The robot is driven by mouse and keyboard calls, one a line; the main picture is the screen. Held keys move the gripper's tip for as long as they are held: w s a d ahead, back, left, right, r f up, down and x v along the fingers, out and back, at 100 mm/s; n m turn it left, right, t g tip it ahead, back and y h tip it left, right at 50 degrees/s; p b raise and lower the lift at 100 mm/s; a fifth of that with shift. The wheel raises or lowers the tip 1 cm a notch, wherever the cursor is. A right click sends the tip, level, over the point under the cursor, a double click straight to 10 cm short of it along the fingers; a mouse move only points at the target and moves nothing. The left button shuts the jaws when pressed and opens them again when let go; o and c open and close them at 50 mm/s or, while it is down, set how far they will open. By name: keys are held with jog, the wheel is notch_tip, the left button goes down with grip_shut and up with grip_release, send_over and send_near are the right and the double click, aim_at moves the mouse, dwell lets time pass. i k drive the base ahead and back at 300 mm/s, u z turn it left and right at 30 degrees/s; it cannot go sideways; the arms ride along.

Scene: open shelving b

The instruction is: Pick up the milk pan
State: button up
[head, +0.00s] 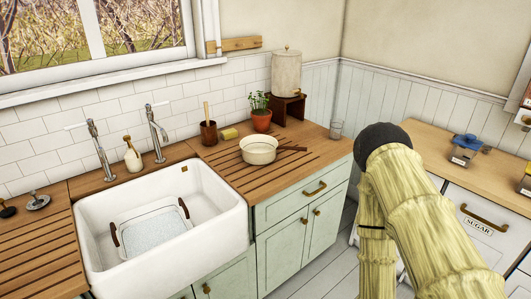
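The milk pan (258,152) is a small cream pan with a brown handle pointing right. It stands upright on the grooved wooden counter (240,181) to the right of the sink. Its inside looks empty. My arm, pale with a bamboo-like surface, rises at the right of the head view, apart from the pan. My gripper does not show in this view.
A plant pot (261,121), a yellow sponge (229,134) and a brown utensil pot (208,134) stand behind the pan. A glass (336,130) is to its right. The white sink (205,232) holds a basin (150,228). The counter in front of the pan is clear.

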aim_at(257, 149)
jog(key=k, duration=0.65)
jog(key=z, duration=0.55)
jog(key=i, duration=1.8)
jog(key=u, duration=0.65)
